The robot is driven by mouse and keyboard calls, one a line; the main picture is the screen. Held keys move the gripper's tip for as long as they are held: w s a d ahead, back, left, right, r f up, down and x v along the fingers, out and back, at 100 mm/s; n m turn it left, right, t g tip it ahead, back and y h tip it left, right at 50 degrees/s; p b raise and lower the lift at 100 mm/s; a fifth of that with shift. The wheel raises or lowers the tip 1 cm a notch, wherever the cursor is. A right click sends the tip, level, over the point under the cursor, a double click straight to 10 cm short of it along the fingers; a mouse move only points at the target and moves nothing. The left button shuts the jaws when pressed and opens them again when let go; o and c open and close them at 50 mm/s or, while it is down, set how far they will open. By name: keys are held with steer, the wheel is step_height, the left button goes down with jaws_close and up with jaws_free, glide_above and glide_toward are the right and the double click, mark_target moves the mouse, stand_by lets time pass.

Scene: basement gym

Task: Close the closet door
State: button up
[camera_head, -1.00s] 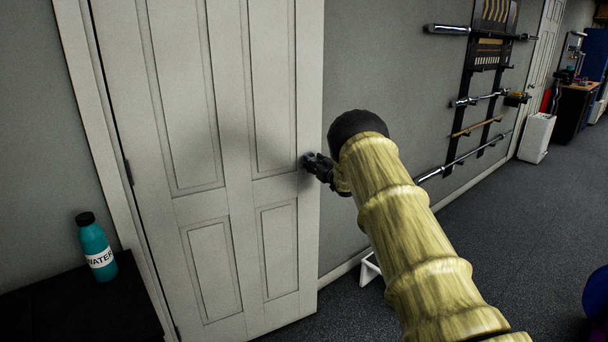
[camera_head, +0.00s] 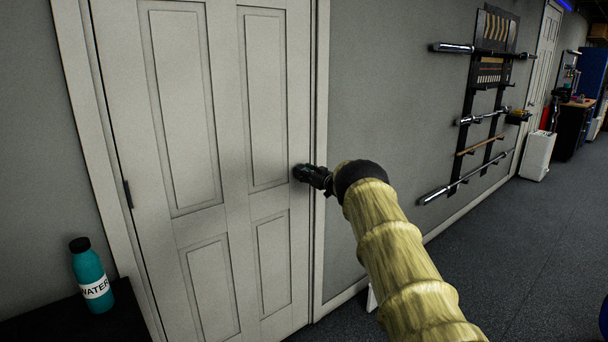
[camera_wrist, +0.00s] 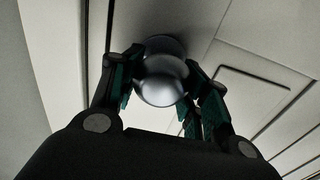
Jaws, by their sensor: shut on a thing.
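The closet door (camera_head: 232,205) is a white panelled door, hinged on its left side. In the head view it lies flush, or nearly so, with its white frame (camera_head: 321,120); I cannot tell whether it is latched. My gripper (camera_head: 302,174) is at the right edge of the door, at knob height. In the wrist view, the round metal knob (camera_wrist: 162,82) sits between the fingers of my gripper (camera_wrist: 160,90), which are shut around it. In the head view, the gripper mostly hides the knob.
A teal water bottle (camera_head: 91,275) stands on a dark surface (camera_head: 50,322) at the lower left. A wall rack with bars (camera_head: 480,110) hangs to the right. A white bin (camera_head: 536,155) stands farther back. The dark floor (camera_head: 500,260) at right is clear.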

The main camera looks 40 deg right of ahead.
steer(key=shift+d+r, duration=0.1)
steer(key=shift+r, duration=0.1)
steer(key=o, duration=1.3)
steer(key=shift+w+f, duration=0.15)
steer(key=shift+o, duration=0.7)
steer(key=shift+w+f, duration=0.1)
steer(key=shift+f, duration=0.1)
steer(key=shift+r, duration=0.15)
steer(key=shift+s+d, duration=0.1)
steer(key=shift+s, duration=0.45)
steer(key=s, duration=1.1)
steer(key=shift+d, duration=0.3)
